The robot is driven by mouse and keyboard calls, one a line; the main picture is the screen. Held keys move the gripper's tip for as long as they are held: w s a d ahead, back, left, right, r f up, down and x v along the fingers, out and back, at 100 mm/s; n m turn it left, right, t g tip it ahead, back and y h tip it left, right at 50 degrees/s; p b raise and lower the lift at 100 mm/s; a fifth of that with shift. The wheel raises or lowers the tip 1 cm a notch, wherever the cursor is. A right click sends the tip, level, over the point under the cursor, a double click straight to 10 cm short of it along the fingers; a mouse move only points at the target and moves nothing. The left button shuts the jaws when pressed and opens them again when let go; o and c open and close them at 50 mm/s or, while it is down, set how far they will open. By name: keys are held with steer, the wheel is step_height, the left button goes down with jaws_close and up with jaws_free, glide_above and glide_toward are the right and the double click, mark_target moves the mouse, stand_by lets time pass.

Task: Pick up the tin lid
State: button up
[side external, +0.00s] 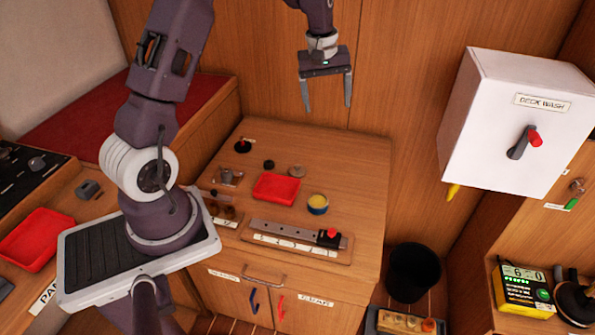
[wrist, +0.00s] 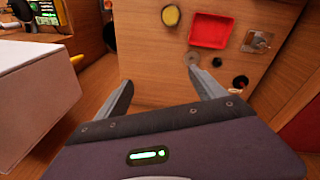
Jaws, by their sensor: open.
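A small grey-brown round disc (side external: 297,171), which looks like the tin lid, lies flat on the wooden counter behind the red tray. It also shows in the wrist view (wrist: 192,58), just beyond my right fingertip in that picture. A blue tin with a yellow top face (side external: 318,204) stands to the right of the tray; the wrist view shows its yellow top (wrist: 171,16). My gripper (side external: 328,108) is open and empty, high above the back of the counter. In the wrist view my gripper (wrist: 160,80) has bare wood between its fingers.
A red tray (side external: 276,188) sits mid-counter, with a small black piece (side external: 268,164) behind it. A red-and-black knob (side external: 243,146) stands at the back left. A slotted metal slide (side external: 285,233) runs along the front. A white DECK WASH box (side external: 515,122) juts out at right.

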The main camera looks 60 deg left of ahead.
steer(key=w+a+f+n+g, duration=0.1)
steer(key=a+f+n, duration=0.1)
steer(key=a+f, duration=0.55)
steer(key=n, duration=0.3)
glide_above(297, 165)
steer(key=w+d, duration=0.1)
step_height(297, 165, down, 12)
steer(key=shift+g, duration=0.5)
steer(key=f, duration=0.6)
steer(key=s+f, duration=0.1)
steer(key=f, duration=0.2)
steer(key=shift+a+f, duration=0.35)
steer(key=shift+a, duration=0.05)
steer(key=shift+c, duration=0.5)
